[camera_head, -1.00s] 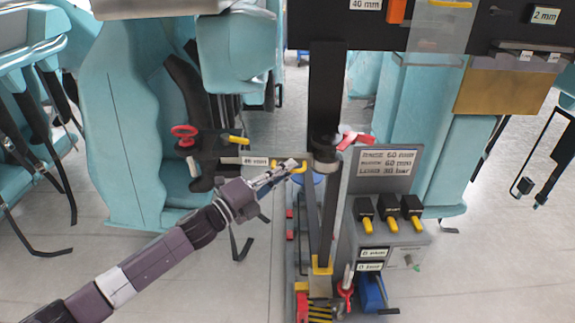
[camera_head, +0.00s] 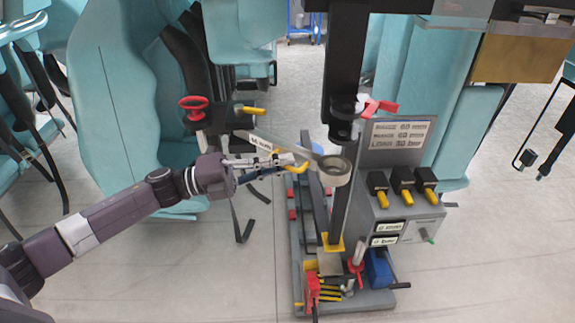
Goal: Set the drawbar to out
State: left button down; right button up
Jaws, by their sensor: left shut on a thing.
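A grey bar with a ring-shaped end (camera_head: 335,172), which looks like the drawbar, slants from the black bracket at upper left down to the right. Its ring stands in front of the black column, a little below the column's lower end piece. A small white label (camera_head: 261,143) sits on the bar. A yellow handle (camera_head: 302,169) sticks out near the ring. My left gripper (camera_head: 293,161) comes in from the left and is shut on this yellow handle. The fingers hide part of the handle and bar. My right gripper is not in view.
The black column (camera_head: 345,65) stands behind the ring. A red handwheel (camera_head: 192,108) and another yellow lever (camera_head: 250,110) are on the left bracket. A control box with yellow switches (camera_head: 403,193) is at right. Teal seats (camera_head: 110,110) stand behind.

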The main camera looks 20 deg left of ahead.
pick_arm(q)
jog(key=shift+s+a, duration=0.1)
jog(key=c, duration=2.3)
grip_release()
jog(key=shift+c, duration=0.2)
jog(key=v, duration=1.2)
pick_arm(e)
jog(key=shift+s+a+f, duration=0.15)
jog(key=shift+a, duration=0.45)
pick_arm(q)
jog(key=shift+f, duration=0.1)
